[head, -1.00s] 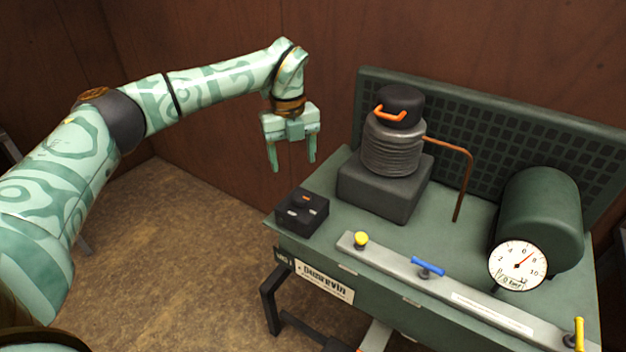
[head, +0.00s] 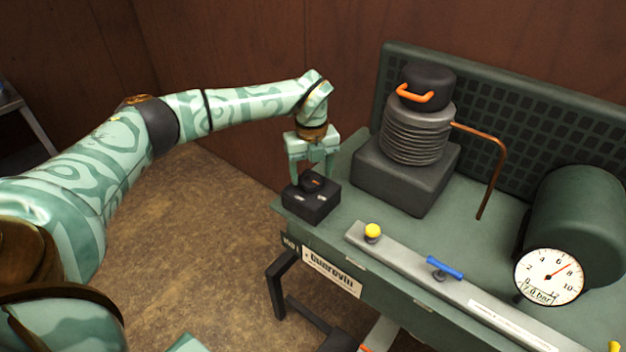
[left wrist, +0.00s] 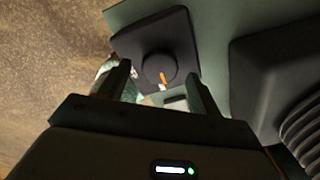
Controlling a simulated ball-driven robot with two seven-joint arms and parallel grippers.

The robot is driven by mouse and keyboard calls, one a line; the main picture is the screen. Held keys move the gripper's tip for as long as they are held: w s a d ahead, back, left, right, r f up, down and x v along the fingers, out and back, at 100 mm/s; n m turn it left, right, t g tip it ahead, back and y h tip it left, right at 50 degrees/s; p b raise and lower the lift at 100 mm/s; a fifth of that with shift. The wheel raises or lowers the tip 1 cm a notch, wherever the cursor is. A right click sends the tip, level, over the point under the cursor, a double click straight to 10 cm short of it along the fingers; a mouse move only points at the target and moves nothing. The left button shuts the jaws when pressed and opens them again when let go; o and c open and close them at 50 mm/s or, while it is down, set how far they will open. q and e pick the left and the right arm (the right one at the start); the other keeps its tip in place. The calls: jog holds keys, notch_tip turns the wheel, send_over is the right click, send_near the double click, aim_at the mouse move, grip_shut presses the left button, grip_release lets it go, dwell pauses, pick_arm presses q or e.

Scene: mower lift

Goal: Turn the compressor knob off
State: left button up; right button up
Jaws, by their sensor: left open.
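The compressor knob (head: 312,181) is a round black dial with an orange pointer mark, on top of a black box (head: 318,206) at the near left corner of the green bench. In the left wrist view the knob (left wrist: 158,69) lies ahead of the fingertips, its orange mark pointing down and slightly right, towards a pale label. My left gripper (head: 312,178) is open, pointing down over the box, with its fingers around or just above the knob; I cannot tell whether they touch it. The left wrist view shows the gripper (left wrist: 158,85) empty. My right gripper is not in view.
The compressor (head: 415,135) with an orange handle stands right of the box. A copper pipe (head: 497,165), a green tank (head: 580,220) and a round gauge (head: 549,277) are farther right. Yellow (head: 373,231) and blue (head: 443,267) valves sit on the front rail.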

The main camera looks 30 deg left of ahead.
pick_arm(q)
notch_tip(320, 180, down, 2)
jog(key=shift+f, duration=0.1)
jog(key=c, duration=1)
